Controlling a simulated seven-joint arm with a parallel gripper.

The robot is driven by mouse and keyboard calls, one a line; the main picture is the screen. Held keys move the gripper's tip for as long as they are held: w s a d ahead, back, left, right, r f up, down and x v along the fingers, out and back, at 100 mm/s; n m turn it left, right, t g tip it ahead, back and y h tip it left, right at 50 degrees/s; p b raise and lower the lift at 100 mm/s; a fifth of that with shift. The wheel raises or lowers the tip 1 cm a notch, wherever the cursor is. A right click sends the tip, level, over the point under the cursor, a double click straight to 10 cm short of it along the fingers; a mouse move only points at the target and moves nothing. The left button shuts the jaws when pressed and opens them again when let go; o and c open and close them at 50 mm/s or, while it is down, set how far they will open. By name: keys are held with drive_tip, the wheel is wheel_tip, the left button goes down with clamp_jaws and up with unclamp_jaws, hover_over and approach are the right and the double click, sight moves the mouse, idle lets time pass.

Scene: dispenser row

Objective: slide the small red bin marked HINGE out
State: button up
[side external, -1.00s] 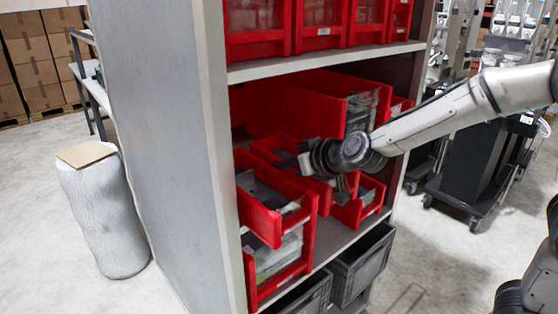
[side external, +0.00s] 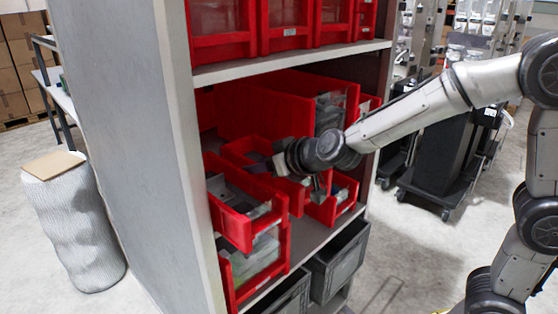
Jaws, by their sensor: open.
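Several red bins stand in the shelf's middle bay, and I cannot read HINGE on any of them. A small red bin (side external: 236,150) is in the middle of the lower group, its front partly hidden by my gripper. My dark gripper (side external: 268,166) is open and reaches in from the right at this bin's front end. I cannot tell whether it touches the bin. Another small red bin (side external: 344,200) is to the right of my gripper, with grey contents. A red bin (side external: 232,228) at the front left is tilted forward on top of another red bin (side external: 240,290).
A large red bin (side external: 270,110) stands behind and above my gripper. More red bins (side external: 285,25) line the upper shelf (side external: 290,62). The grey side panel (side external: 130,150) closes the left. Dark grey crates (side external: 342,260) sit below.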

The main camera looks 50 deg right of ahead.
drive_tip(key=v, duration=1.2)
drive_tip(key=shift+s+r, duration=0.2)
drive_tip(key=shift+s, duration=0.15)
drive_tip(key=s+d+r+n+t+y, duration=0.2)
drive_tip(key=s+r+n, duration=0.1)
drive_tip(key=s+r, duration=0.25)
drive_tip(key=s+d+f+m+g+h, duration=0.1)
drive_tip(key=s+d+f+g, duration=0.1)
drive_tip(key=s+f+g, duration=0.2)
drive_tip(key=s+d+f+m+g+h, duration=0.1)
drive_tip(key=s+f+g, duration=0.3)
drive_tip(key=s+f, duration=0.5)
drive_tip(key=shift+s+d+f+m+g, duration=0.3)
drive_tip(key=shift+s+d+f+m, duration=0.15)
drive_tip(key=shift+s+d, duration=0.55)
